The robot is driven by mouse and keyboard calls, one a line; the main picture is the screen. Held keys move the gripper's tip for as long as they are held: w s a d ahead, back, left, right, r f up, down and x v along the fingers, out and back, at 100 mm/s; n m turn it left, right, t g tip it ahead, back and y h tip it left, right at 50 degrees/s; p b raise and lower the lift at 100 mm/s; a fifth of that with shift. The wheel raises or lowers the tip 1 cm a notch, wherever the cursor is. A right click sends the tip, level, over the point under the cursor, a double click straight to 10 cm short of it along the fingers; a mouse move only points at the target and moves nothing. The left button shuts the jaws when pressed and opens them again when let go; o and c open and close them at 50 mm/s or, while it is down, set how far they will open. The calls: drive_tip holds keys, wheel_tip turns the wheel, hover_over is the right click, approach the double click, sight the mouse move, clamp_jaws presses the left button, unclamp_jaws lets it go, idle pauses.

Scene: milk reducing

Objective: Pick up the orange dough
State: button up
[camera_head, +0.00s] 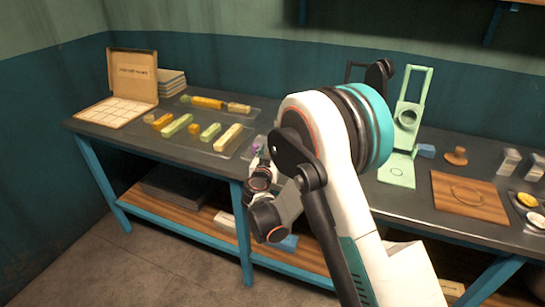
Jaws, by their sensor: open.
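A short orange dough piece (161,121) lies at the left end of a row of green and yellow dough sticks on a clear tray on the grey table. Behind the row lies a longer amber-orange stick (206,102), with a short tan piece (238,107) to its right. I cannot tell for sure which of these is the orange dough. My gripper (259,164) is at the table's front edge, to the right of the dough row and apart from it. It is open; its fingertips are small and partly hidden by my arm.
An open box with a gridded base (117,111) stands at the table's left end, beside stacked boards (171,82). A green press (404,125), a wooden board (468,197) and small containers stand to the right. My arm hides the table's middle.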

drive_tip(key=c, duration=1)
drive_tip(key=shift+o, duration=0.2)
drive_tip(key=shift+r, duration=0.1)
wheel_tip(320, 180, up, 19)
drive_tip(key=p, duration=0.7)
drive_tip(key=s+d+f+m+h, duration=0.1)
drive_tip(key=s+d, duration=0.8)
drive_tip(key=d, duration=0.2)
drive_tip(key=s+d+f+m+h, duration=0.1)
drive_tip(key=s+d+f, duration=0.1)
drive_tip(key=s+d, duration=0.85)
drive_tip(key=w+a+r+n+y, duration=0.1)
drive_tip(key=w+a+r, duration=0.1)
drive_tip(key=w+a, duration=0.7)
drive_tip(key=w+a+r+n+y, duration=0.1)
drive_tip(key=w+a, duration=0.9)
drive_tip(key=a, duration=0.2)
drive_tip(key=shift+w+a+r, duration=0.25)
drive_tip(key=shift+r, duration=0.15)
